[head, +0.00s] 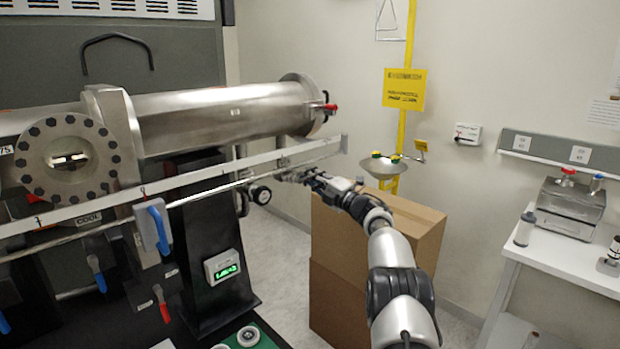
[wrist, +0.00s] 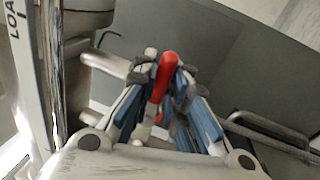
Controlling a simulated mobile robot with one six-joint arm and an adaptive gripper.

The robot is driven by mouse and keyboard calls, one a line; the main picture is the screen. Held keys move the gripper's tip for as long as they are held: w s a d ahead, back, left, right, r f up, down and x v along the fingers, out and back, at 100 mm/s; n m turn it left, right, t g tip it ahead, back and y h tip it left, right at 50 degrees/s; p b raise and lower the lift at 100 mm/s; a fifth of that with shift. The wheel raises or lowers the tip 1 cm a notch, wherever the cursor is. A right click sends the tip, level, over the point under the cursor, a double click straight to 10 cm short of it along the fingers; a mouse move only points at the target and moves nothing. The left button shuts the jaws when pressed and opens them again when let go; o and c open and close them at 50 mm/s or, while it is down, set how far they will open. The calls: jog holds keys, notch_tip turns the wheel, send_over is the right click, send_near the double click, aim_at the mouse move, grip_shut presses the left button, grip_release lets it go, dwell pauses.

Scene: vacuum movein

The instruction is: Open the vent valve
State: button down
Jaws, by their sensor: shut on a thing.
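My gripper (head: 290,176) is at the end of my outstretched arm, by the right end of the white rail and steel pipe. In the wrist view my gripper (wrist: 164,68) is shut on a red handle (wrist: 161,78), which lies lengthwise between the fingers. The handle is hidden in the head view. No readable label shows whether it belongs to the vent valve. A round black gauge (head: 260,193) is just left of my gripper in the head view.
The steel chamber (head: 230,112) and white rail (head: 240,168) run above and left of my gripper. Cardboard boxes (head: 340,285) stand below my arm. A blue lever (head: 158,228) and a red lever (head: 162,304) hang at the left. A white bench (head: 570,265) is at right.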

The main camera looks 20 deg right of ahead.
jog(key=c, duration=1.6)
grip_release()
jog(key=shift+s+d+r, duration=0.1)
jog(key=shift+s+r, duration=0.15)
jog(key=shift+c, duration=0.2)
jog(key=shift+s+f, duration=0.1)
jog(key=v, duration=1.1)
jog(key=shift+s+d, duration=0.15)
jog(key=shift+s, duration=0.15)
jog(key=shift+f, duration=0.1)
